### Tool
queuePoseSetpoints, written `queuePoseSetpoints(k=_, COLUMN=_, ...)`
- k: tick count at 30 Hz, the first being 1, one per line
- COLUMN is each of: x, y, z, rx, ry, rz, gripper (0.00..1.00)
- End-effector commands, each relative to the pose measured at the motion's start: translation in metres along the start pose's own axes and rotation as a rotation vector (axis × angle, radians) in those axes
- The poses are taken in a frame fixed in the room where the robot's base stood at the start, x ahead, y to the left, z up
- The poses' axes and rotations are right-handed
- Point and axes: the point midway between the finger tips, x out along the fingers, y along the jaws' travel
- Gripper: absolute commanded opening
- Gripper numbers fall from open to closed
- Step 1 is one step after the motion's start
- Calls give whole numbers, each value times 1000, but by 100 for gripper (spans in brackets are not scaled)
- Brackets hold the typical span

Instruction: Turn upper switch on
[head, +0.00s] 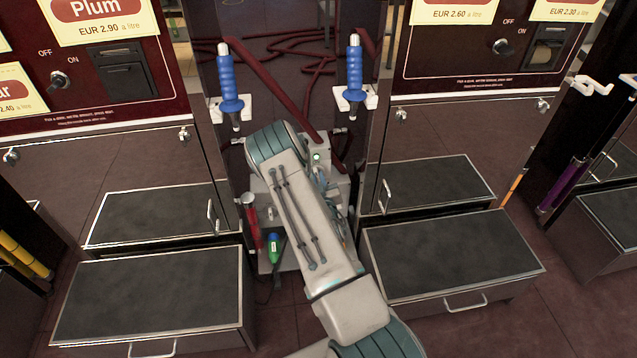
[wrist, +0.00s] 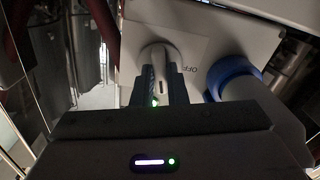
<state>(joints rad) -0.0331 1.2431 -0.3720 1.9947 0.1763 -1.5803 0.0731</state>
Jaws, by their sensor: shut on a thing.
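In the wrist view my gripper (wrist: 158,92) is shut on a pale switch lever (wrist: 157,62) that sticks out of a light grey panel (wrist: 205,28). The word OFF is printed on the panel just right of the lever. I cannot tell from this view whether this is the upper switch. In the head view a grey machine box (head: 341,190) stands low between the two pump cabinets, with a small lit green lamp (head: 316,156). My arm covers much of it, and the switch and my fingertips are hidden there.
A blue ring (wrist: 228,78) with a thick pale part sits close to the right of my gripper. Two blue-handled nozzles (head: 228,80) (head: 354,72) hang above the box. Dark red hoses (head: 275,85) loop behind.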

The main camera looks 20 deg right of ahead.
Motion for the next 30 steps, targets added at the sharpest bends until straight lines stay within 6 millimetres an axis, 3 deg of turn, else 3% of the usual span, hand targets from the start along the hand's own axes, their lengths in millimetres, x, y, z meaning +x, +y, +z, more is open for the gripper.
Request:
queuePoseSetpoints(k=13, x=0, y=0, z=1, rx=252, ry=-1, rz=2, gripper=0)
queuePoseSetpoints(k=30, x=-1, y=0, z=1, rx=297, ry=-4, rz=1, gripper=0)
